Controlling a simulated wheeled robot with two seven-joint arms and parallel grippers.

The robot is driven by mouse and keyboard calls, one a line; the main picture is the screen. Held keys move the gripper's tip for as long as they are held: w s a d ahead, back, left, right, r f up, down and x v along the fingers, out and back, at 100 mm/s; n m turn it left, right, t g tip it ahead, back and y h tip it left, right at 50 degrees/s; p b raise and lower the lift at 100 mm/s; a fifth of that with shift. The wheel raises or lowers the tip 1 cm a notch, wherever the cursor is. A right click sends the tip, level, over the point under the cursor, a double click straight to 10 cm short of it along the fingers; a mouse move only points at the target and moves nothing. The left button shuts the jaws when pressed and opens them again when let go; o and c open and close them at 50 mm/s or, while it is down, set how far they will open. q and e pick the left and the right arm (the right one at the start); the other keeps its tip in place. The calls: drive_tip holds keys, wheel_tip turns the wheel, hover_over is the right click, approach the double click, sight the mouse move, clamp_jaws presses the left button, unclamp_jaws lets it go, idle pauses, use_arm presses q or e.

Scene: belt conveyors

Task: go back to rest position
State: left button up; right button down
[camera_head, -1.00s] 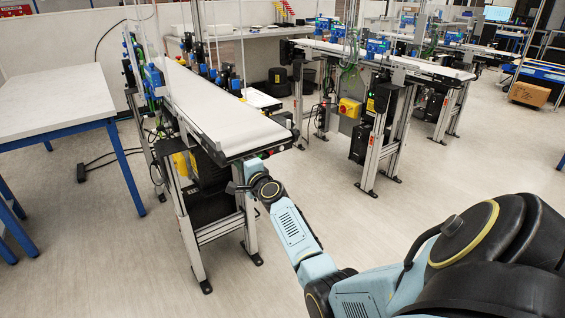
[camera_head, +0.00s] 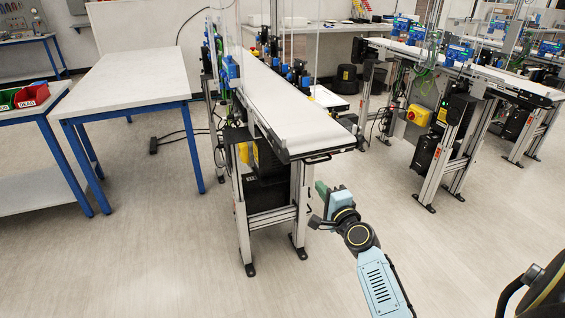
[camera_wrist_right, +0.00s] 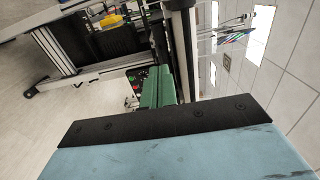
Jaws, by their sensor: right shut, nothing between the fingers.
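My right gripper (camera_head: 318,207) is in front of the near end of the white belt conveyor (camera_head: 290,110), to the right of its front leg and below the belt surface. In the right wrist view its green fingers (camera_wrist_right: 155,88) are together with nothing between them. Whether it touches the conveyor frame cannot be told, but a gap seems to show. My right arm reaches in from the lower right. My left gripper is not in view.
A white table with blue legs (camera_head: 134,78) stands left of the conveyor. A second conveyor (camera_head: 470,70) stands at the back right. The floor in front (camera_head: 170,270) is clear.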

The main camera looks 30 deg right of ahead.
drive_tip(key=shift+s, duration=0.1)
drive_tip(key=s+a+f+n+g+y, duration=0.1)
drive_tip(key=s+a+f+n+g, duration=0.3)
drive_tip(key=f, duration=0.7)
drive_tip(key=s+a+f+n+g+y, duration=0.25)
drive_tip(key=s+a+f, duration=0.25)
drive_tip(key=f, duration=0.6)
drive_tip(key=s+a+f+n+g, duration=0.2)
drive_tip(key=s+a+f+n, duration=0.25)
drive_tip(key=f, duration=0.65)
drive_tip(key=s+a+f+n+g, duration=0.2)
drive_tip(key=s+f+n, duration=0.2)
drive_tip(key=s, duration=0.7)
drive_tip(key=s+a+f+n+g, duration=0.2)
drive_tip(key=s+f, duration=0.4)
drive_tip(key=s, duration=0.5)
drive_tip(key=s+a+f+n+g, duration=0.1)
drive_tip(key=s+f+n+g, duration=0.3)
drive_tip(key=s, duration=0.7)
drive_tip(key=shift+s+a+f+n, duration=0.2)
drive_tip(key=shift+a+f+n, duration=0.2)
drive_tip(key=shift+f+n, duration=0.45)
drive_tip(key=shift+r+y, duration=0.2)
drive_tip(key=shift+y, duration=0.05)
